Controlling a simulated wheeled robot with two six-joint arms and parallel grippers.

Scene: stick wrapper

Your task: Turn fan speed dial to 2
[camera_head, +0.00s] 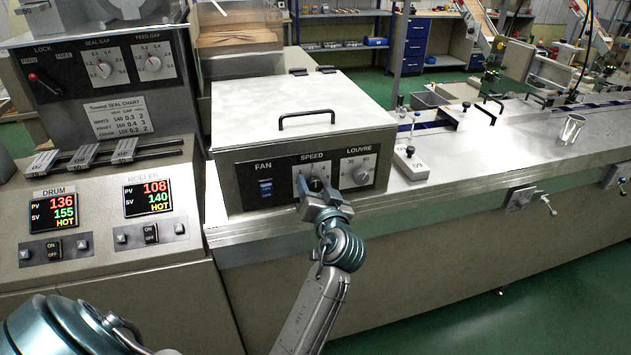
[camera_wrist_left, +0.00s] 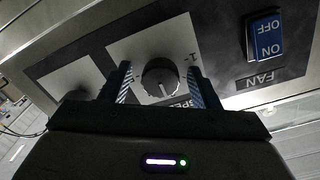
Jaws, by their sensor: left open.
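The fan speed dial (camera_head: 316,184) sits in the middle of the fan box's front panel, under the word SPEED. In the head view my left gripper (camera_head: 312,190) is right in front of it and hides part of it. In the left wrist view the dial (camera_wrist_left: 160,77) is a round dark knob with a light pointer line, on a white plate. My left gripper (camera_wrist_left: 161,85) is open, with one striped finger on each side of the knob. Whether the fingers touch it I cannot tell. The number the pointer marks cannot be read. My right gripper is not in view.
The blue FAN switch (camera_head: 266,188) is left of the dial; the LOUVRE dial (camera_head: 361,175) is close on the right. The box lid has a black handle (camera_head: 306,116). Two HOT displays (camera_head: 148,197) stand at left. A steel bench (camera_head: 520,150) runs right.

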